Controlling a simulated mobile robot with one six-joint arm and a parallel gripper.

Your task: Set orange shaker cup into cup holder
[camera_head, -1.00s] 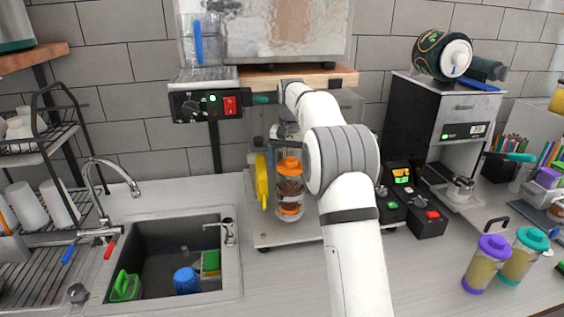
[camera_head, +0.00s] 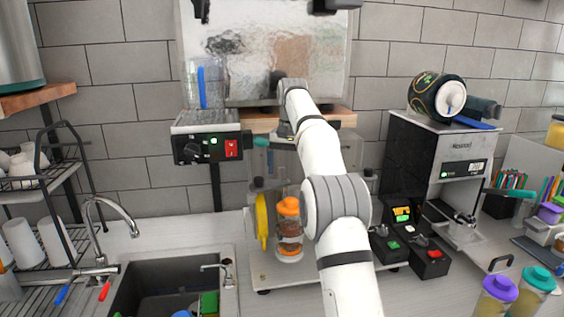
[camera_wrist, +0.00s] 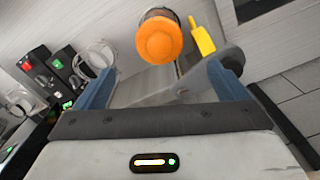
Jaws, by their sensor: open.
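The orange shaker cup (camera_head: 289,229) is a clear cup with an orange lid and orange contents. It stands upright on the light base of the sealer machine (camera_head: 272,274), between a yellow handle and my arm. In the wrist view its orange lid (camera_wrist: 158,41) shows beyond my gripper. My gripper (camera_wrist: 168,78) is open, with its two blue fingers apart and nothing between them. In the head view my arm hides the gripper's fingers. I cannot clearly tell the cup holder; a clear ring (camera_wrist: 97,56) shows left of the cup in the wrist view.
The yellow handle (camera_head: 262,221) is close to the cup's left. A control box with buttons (camera_head: 408,243) stands right of my arm. The sink (camera_head: 172,270) is at the left front. A purple-lidded cup (camera_head: 497,293) and a teal-lidded cup (camera_head: 535,285) stand at the right front.

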